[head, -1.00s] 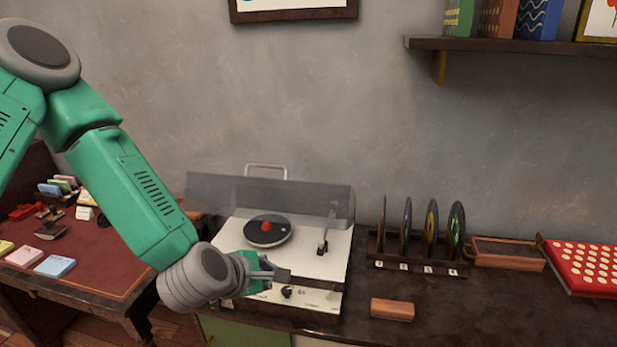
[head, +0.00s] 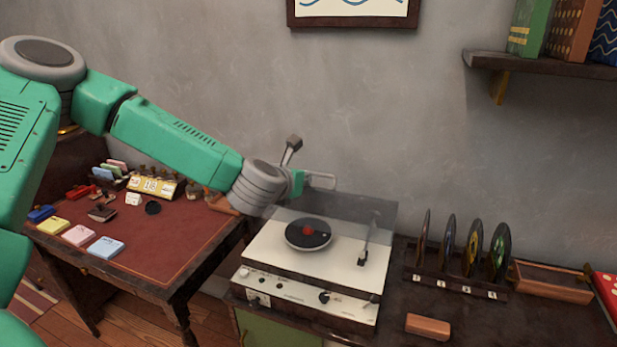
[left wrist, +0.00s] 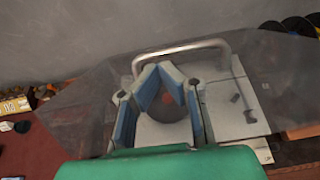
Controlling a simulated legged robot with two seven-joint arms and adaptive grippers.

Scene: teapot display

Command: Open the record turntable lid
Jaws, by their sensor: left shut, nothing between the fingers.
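The record turntable (head: 290,265) has a pale deck with a black record (head: 308,233) and a tonearm (head: 366,245). Its smoky, see-through lid (head: 375,208) stands raised at the back, leaving the front of the deck uncovered. A metal loop handle (head: 322,180) is at the lid's upper edge; it also shows in the left wrist view (left wrist: 185,46). My left gripper (head: 293,143) is shut and empty beside the handle, at the lid's upper left. In the left wrist view, its fingers (left wrist: 163,68) overlap the lid and handle; contact cannot be told. My right gripper is not in view.
A record rack (head: 455,284) and a wooden block (head: 428,326) are on the dark counter right of the turntable. A desk (head: 190,240) with small colored boxes stands at the left. A shelf (head: 535,68) juts from the wall at upper right.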

